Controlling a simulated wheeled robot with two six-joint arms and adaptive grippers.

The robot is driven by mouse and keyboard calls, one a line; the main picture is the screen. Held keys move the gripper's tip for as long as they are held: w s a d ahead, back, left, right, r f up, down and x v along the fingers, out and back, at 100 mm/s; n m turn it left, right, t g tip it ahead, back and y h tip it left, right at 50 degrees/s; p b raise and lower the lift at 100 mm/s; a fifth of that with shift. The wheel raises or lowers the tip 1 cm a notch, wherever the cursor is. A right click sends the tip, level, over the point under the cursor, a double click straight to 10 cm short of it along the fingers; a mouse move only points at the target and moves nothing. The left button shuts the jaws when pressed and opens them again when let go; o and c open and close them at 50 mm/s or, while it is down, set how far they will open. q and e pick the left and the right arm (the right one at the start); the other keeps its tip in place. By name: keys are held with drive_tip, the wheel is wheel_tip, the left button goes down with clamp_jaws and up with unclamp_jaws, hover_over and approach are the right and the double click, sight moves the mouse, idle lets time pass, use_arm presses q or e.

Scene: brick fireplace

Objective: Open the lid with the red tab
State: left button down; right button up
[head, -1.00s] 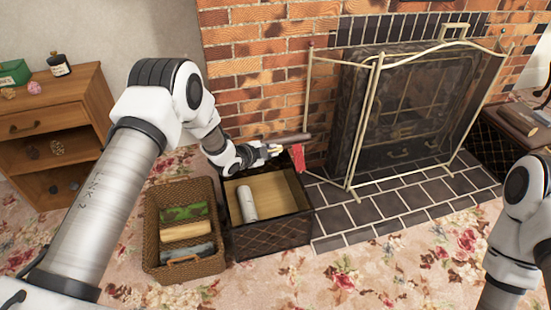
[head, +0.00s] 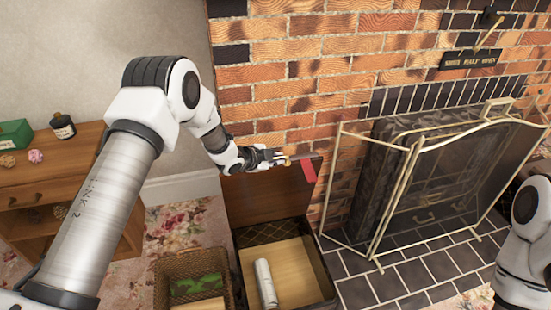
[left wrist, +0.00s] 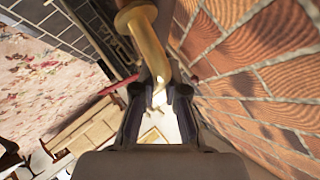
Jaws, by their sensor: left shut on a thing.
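A dark box (head: 320,262) with a diamond pattern stands open in front of the brick wall. Its brown lid (head: 262,192) stands raised at the back, its broad inner face towards me. The red tab (head: 308,171) hangs at the lid's upper right corner. My left gripper (head: 283,160) is at the lid's top edge, left of the tab, shut on a brass-coloured piece that seems to be the lid's handle. This brass piece (left wrist: 148,40) shows large in the left wrist view, by the fingers (left wrist: 160,92). My right gripper is out of view.
A pale roll (head: 265,283) lies in the box. A wicker basket (head: 190,264) stands left of it. A wooden cabinet (head: 60,178) is farther left. A gold-framed fire screen (head: 403,195) stands to the right. The brick wall (head: 285,105) is close behind the lid.

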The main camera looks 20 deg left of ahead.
use_arm(q)
drive_tip(key=shift+w+a, duration=0.1)
drive_tip(key=shift+w, duration=0.05)
drive_tip(key=c, duration=1.2)
unclamp_jaws()
drive_tip(key=v, duration=1.2)
